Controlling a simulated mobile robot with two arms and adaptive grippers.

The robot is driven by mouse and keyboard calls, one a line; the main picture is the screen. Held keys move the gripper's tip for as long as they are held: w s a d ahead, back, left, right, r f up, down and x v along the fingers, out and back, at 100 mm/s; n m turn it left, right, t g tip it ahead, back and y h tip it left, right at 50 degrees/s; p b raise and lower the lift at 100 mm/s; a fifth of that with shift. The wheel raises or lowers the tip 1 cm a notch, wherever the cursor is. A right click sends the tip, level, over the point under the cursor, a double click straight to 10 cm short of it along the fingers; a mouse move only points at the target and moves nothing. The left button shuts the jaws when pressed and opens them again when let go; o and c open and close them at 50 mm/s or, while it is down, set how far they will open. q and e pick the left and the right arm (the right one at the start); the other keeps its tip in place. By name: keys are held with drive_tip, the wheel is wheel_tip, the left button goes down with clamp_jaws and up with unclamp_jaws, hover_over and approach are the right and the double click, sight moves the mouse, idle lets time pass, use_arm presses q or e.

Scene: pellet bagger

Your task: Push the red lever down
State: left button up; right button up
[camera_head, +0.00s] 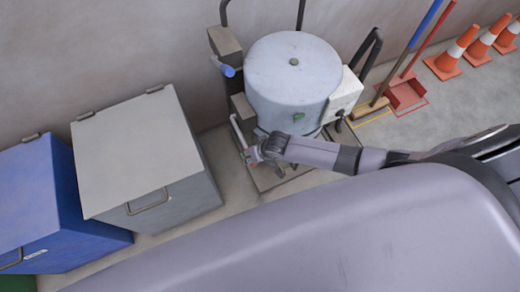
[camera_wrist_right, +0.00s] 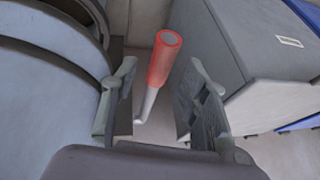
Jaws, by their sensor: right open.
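The red lever (camera_wrist_right: 165,58) shows in the right wrist view as a red cylindrical grip with a grey end cap on a pale metal rod. It rises between the two fingers of my right gripper (camera_wrist_right: 162,80), which is open. No clear contact shows between the fingers and the grip. In the head view my right gripper (camera_head: 257,153) is at the front left of the pellet bagger (camera_head: 292,85), low beside its pale drum. My left gripper is not in view.
A grey lidded bin (camera_head: 140,150) and a blue bin (camera_head: 40,200) stand to the left. A blue-handled broom (camera_head: 425,25), a red dustpan (camera_head: 405,92) and several orange cones (camera_head: 447,62) are at the right. A wall runs behind. Some floor is clear between bin and bagger.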

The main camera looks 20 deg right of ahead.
drive_tip(key=v, duration=0.7)
drive_tip(key=shift+r, duration=0.35)
drive_tip(key=shift+s, duration=0.15)
